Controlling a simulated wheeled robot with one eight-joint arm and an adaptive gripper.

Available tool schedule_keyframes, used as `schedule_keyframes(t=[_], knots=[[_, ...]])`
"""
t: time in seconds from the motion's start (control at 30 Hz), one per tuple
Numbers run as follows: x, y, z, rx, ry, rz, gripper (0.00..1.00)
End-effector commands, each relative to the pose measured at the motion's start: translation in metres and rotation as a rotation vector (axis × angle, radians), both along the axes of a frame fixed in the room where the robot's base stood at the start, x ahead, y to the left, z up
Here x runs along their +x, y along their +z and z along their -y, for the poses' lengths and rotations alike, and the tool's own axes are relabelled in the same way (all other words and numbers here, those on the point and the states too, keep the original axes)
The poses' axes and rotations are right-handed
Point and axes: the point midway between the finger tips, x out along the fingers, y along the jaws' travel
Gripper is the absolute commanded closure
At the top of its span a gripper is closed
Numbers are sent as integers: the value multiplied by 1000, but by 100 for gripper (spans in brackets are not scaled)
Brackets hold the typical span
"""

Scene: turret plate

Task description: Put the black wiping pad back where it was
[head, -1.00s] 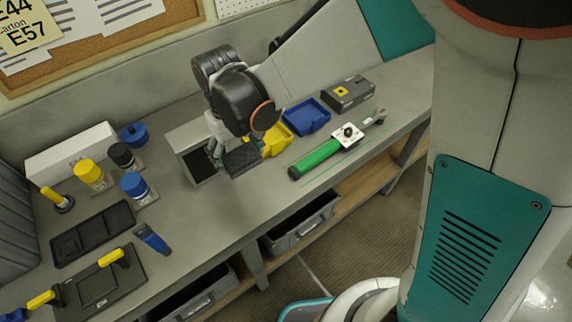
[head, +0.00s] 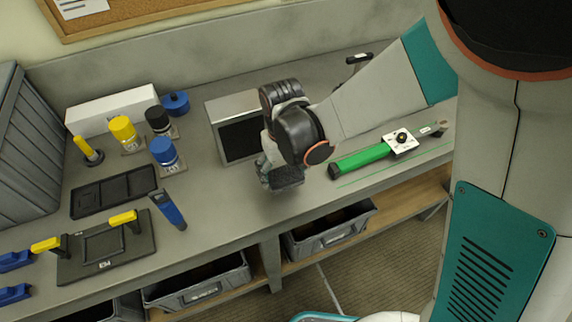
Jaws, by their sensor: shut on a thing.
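The black wiping pad (head: 288,178) is in my gripper (head: 272,172), in the middle of the head view. My gripper is shut on it and holds it in front of the grey box with a dark front (head: 239,140). The pad appears to be just above the bench, but I cannot tell whether it touches. The arm hides part of the gripper and the bench behind it.
A green-handled tool (head: 362,159) lies to the right. Yellow (head: 122,128), black (head: 158,119) and blue (head: 163,151) capped items stand left. A black tray (head: 113,190) and a plate with yellow handles (head: 110,248) lie front left. Bare bench (head: 225,205) shows between.

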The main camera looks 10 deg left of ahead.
Motion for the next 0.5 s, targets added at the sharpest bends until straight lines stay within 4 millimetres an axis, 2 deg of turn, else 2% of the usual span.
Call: schedule_keyframes(t=[0.17, 0.4, 0.5], knots=[[0, -10, 0, 0, 0, 0, 48], [0, -44, 0, 0, 0, 0, 48], [0, -47, 0, 0, 0, 0, 48]])
